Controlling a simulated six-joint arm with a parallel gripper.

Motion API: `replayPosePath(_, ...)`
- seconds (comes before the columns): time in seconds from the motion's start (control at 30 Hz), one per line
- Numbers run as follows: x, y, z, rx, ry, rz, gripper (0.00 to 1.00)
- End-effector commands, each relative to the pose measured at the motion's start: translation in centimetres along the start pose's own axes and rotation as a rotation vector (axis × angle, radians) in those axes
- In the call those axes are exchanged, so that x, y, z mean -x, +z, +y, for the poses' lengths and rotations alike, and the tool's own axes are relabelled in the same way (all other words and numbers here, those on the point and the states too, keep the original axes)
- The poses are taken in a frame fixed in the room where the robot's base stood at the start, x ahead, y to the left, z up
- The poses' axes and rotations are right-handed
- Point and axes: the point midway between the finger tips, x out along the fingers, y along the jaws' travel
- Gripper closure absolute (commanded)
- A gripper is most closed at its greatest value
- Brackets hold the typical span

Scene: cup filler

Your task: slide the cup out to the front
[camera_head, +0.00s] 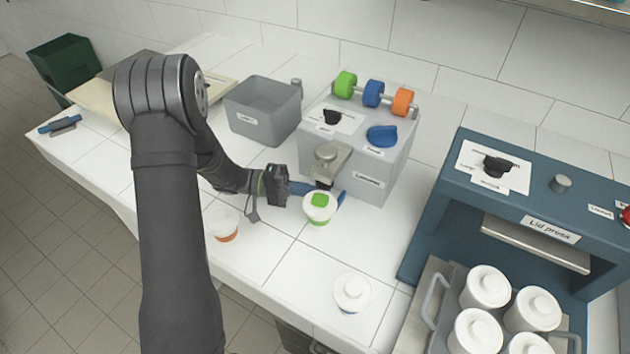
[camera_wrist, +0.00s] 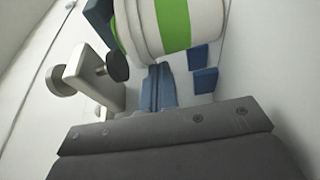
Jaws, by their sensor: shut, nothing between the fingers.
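A white cup with a green patch on its top (camera_head: 320,208) stands on the counter at the front of the grey labelling machine (camera_head: 372,160), just below its nozzle. In the wrist view the cup (camera_wrist: 172,24) shows at the top with a green band on its side. My gripper (camera_head: 303,188) reaches in from the left, low beside and partly behind the cup. In the wrist view its blue fingers (camera_wrist: 160,82) are together and empty, pointing past the cup. Whether they touch the cup is unclear.
A white cup with an orange band (camera_head: 222,224) stands front left and a white lidded cup (camera_head: 352,292) front right. A grey bin (camera_head: 263,112) is behind my wrist. The blue lid press (camera_head: 545,225) is at right. The counter in front of the cup is clear.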

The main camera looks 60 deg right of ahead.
Motion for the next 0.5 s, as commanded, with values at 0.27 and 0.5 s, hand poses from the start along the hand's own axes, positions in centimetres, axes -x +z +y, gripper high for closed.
replayPosePath(0.27, 0.9, 2.7, 0.0, 0.0, 0.001, 0.0, 1.0)
replayPosePath(0.5, 0.9, 2.7, 0.0, 0.0, 0.0, -0.001, 1.0)
